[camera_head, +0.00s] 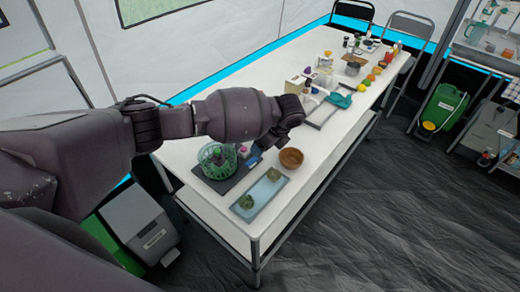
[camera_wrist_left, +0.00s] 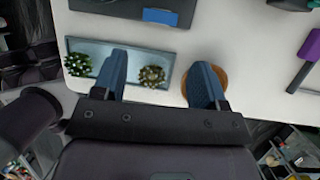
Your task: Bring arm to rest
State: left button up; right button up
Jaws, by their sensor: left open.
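My left arm (camera_head: 235,115) comes in from the left in the head view and reaches over the near end of the long white table (camera_head: 220,205). My left gripper (camera_wrist_left: 160,66) is open, with its two blue-grey fingers apart and nothing between them touching them. The tray also shows in the wrist view (camera_wrist_left: 90,46). My right gripper is in neither view.
A brown bowl (camera_head: 291,158) stands beside the tray, partly hidden by a finger in the wrist view (camera_wrist_left: 218,80). A green basket (camera_head: 215,168) stands behind the tray. Bottles, fruit and containers crowd the far table. The dark floor (camera_head: 360,215) to the right is clear.

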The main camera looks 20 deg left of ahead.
pick_arm(q)
jog(key=shift+d+r, duration=0.15)
jog(key=shift+r, duration=0.25)
